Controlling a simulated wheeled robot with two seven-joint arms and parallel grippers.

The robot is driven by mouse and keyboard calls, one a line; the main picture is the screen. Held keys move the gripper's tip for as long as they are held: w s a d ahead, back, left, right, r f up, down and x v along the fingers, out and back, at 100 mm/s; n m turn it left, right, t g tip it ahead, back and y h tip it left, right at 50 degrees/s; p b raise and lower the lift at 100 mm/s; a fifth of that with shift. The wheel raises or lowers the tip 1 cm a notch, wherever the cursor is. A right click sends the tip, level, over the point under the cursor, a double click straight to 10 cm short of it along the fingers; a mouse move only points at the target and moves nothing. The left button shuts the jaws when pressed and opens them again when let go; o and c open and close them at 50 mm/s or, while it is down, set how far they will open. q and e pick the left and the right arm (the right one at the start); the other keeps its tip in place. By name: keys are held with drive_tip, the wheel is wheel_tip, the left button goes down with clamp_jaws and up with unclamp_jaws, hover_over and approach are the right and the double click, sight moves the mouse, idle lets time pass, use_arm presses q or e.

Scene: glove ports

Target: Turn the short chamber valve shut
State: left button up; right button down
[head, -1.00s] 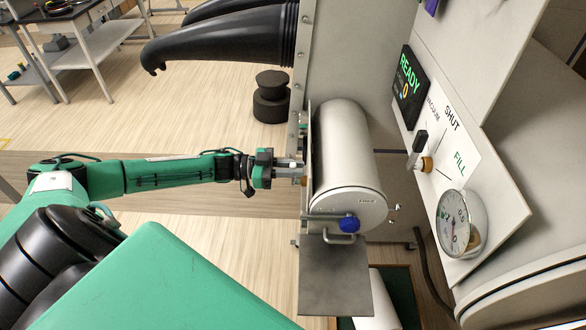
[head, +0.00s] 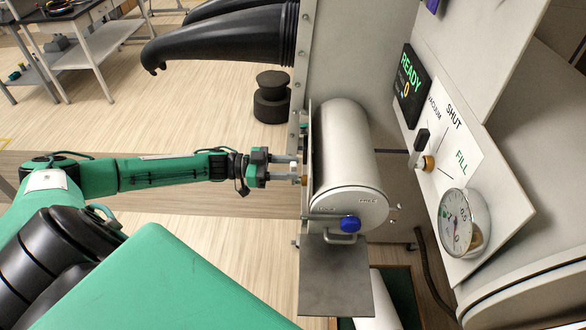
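The valve panel (head: 470,172) on the right carries the labels VACUUM, SHUT and FILL. Its valve has a black lever handle (head: 422,138) on a brass stem (head: 428,163). The handle lies on the VACUUM side, off the SHUT mark. The short chamber is a pale cylinder (head: 345,150) in the middle, with a blue knob (head: 350,224) on its end door. My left gripper (head: 294,171) is at the chamber's left side, by a small brass part (head: 303,180). Its fingers stand apart; their contact is unclear. My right gripper is not in view.
A round gauge (head: 462,222) sits below the valve, and a READY display (head: 410,85) above it. A metal shelf (head: 335,275) juts out below the chamber door. Black gloves (head: 225,40) stick out at the top.

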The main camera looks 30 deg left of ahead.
use_arm(q)
drive_tip(key=b+v, duration=0.4)
drive_tip(key=v, duration=0.8)
drive_tip(key=shift+s+a+f, duration=0.1)
